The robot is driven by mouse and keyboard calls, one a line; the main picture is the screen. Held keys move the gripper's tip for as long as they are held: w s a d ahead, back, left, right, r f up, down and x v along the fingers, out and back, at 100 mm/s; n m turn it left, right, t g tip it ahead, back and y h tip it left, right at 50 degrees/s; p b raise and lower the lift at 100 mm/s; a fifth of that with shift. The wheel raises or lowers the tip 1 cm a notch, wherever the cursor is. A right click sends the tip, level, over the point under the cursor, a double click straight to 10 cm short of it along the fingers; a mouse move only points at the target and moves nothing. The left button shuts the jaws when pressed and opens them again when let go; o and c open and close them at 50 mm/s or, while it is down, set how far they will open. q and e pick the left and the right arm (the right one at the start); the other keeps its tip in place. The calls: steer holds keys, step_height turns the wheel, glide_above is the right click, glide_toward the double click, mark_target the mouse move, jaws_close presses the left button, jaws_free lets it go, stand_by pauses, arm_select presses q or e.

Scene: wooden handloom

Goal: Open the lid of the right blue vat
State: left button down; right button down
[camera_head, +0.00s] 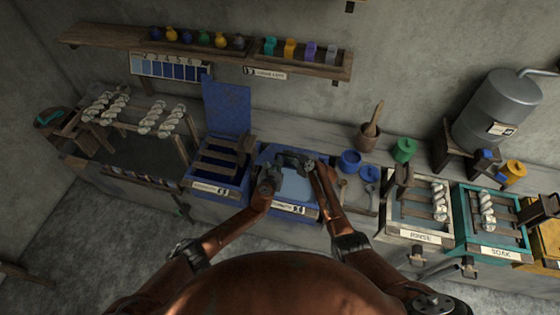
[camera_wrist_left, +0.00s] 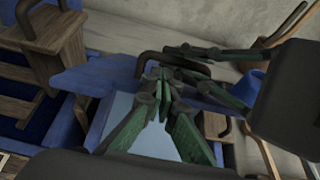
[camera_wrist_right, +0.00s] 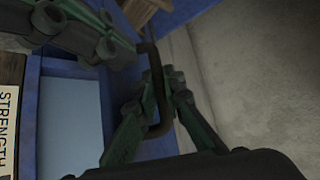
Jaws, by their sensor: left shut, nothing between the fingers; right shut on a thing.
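The right blue vat (camera_head: 292,209) stands in the middle of the bench, with a smooth light-blue area (camera_head: 297,185) inside its blue rim. A blue lid panel (camera_wrist_left: 105,72) with a dark arched handle (camera_wrist_left: 145,62) lies behind that area; I cannot tell its exact tilt. My right gripper (camera_head: 306,163) is shut on the handle, which shows in the right wrist view (camera_wrist_right: 157,95). My left gripper (camera_head: 277,168) is shut and empty, close beside the handle over the vat. The grippers hide part of the lid in the head view.
The left blue vat (camera_head: 209,187) has its lid (camera_head: 228,105) standing upright. Blue cups (camera_head: 349,161) and a mortar (camera_head: 368,138) stand to the right. The rinse (camera_head: 420,236) and soak (camera_head: 496,252) basins are farther right. A shelf (camera_head: 200,45) hangs behind.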

mark_target(282, 154)
arm_select(q)
steer(key=shift+x, duration=1.15)
steer(key=shift+w+d+r+g, duration=0.25)
steer(key=shift+w+r+g, duration=0.15)
steer(key=shift+w+r, duration=0.25)
arm_select(e)
steer(key=c, duration=2.3)
jaws_free()
